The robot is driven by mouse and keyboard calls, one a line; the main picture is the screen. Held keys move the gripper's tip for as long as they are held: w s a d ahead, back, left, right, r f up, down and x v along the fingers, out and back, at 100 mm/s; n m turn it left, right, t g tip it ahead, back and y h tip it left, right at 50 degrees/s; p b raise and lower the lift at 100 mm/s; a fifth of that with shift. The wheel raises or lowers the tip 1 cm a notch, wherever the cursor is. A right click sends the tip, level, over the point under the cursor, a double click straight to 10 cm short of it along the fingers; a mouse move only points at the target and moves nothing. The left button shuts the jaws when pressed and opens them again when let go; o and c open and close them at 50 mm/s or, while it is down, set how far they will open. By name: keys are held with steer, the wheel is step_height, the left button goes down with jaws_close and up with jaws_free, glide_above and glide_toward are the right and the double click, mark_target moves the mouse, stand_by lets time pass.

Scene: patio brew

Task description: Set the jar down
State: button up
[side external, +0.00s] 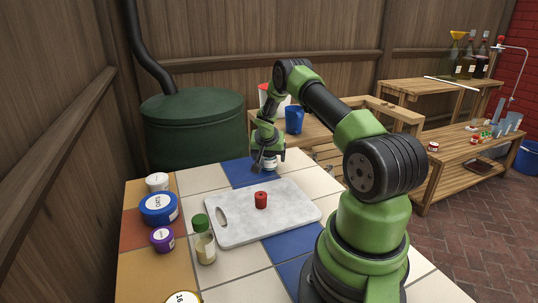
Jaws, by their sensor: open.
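My gripper (268,166) is low over the tiled table, at the far edge of the marble board. Its jaws are open, pointing down. A small pale object (269,164) shows at the jaws; it may be a jar, but it is too small and covered to tell, as is whether it touches the table. A jar with a green lid and pale contents (205,243) stands upright at the board's left. A blue OATS tub (158,209), a white-lidded jar (157,182) and a purple container (162,239) stand farther left.
The marble board (290,218) lies mid-table with a red cylinder (261,200) on it. Another round container (184,297) is cut off at the bottom edge. A blue jug (294,119) stands on a wooden bench behind. Tiles right of the board are clear.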

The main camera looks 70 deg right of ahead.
steer(key=shift+r, duration=0.1)
steer(key=shift+r, duration=0.2)
steer(key=a+r+n+t, duration=0.2)
steer(key=a+r, duration=1.4)
steer(key=r, duration=0.5)
steer(key=s+a+r+n+t+y, duration=0.1)
steer(key=s+a+r+n+y, duration=0.2)
steer(key=s+a, duration=0.4)
steer(key=s+a+r+n+t+y, duration=0.2)
steer(key=s+a+r+n+y, duration=0.2)
steer(key=a, duration=1.2)
steer(key=s+n, duration=0.2)
steer(key=s, duration=0.2)
steer(key=shift+s+a+t+y, duration=0.2)
steer(key=shift+a+t+y, duration=0.1)
steer(key=shift+y, duration=0.1)
